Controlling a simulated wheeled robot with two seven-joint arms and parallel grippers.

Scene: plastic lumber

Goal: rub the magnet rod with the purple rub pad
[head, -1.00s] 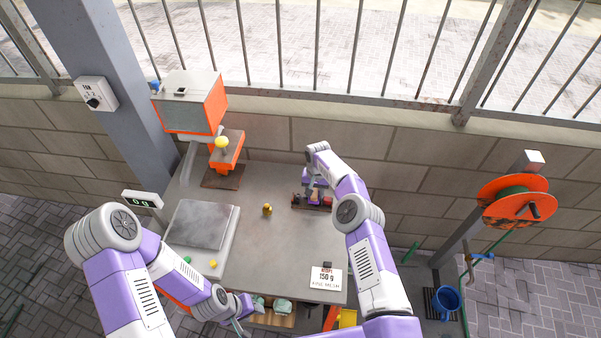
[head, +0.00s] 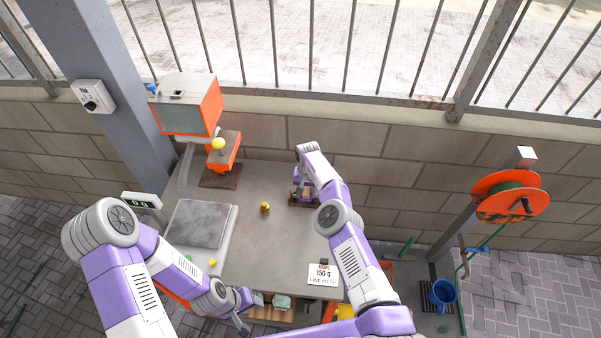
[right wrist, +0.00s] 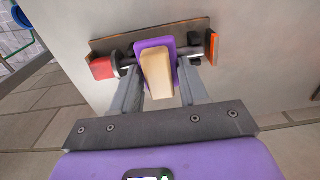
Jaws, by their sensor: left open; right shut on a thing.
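The purple rub pad (right wrist: 143,47) with its cream handle (right wrist: 158,76) is between the fingers of my right gripper (right wrist: 160,88), which is shut on it. The pad lies across the dark magnet rod (right wrist: 127,59), apparently touching it. The rod runs sideways over a brown base (right wrist: 113,43), with a red piece (right wrist: 103,68) at its left and an orange-edged plate (right wrist: 212,48) at its right. In the head view my right gripper (head: 303,188) covers much of the rod at the bench's back right. My left gripper (head: 243,322) is open and empty at the bench's front edge.
The grey bench (head: 262,250) is mostly clear in the middle. A small brass weight (head: 265,208) stands there. A scale (head: 198,222) is at left and an orange machine (head: 187,105) behind it. A 150 g sign (head: 323,274) stands at the front right.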

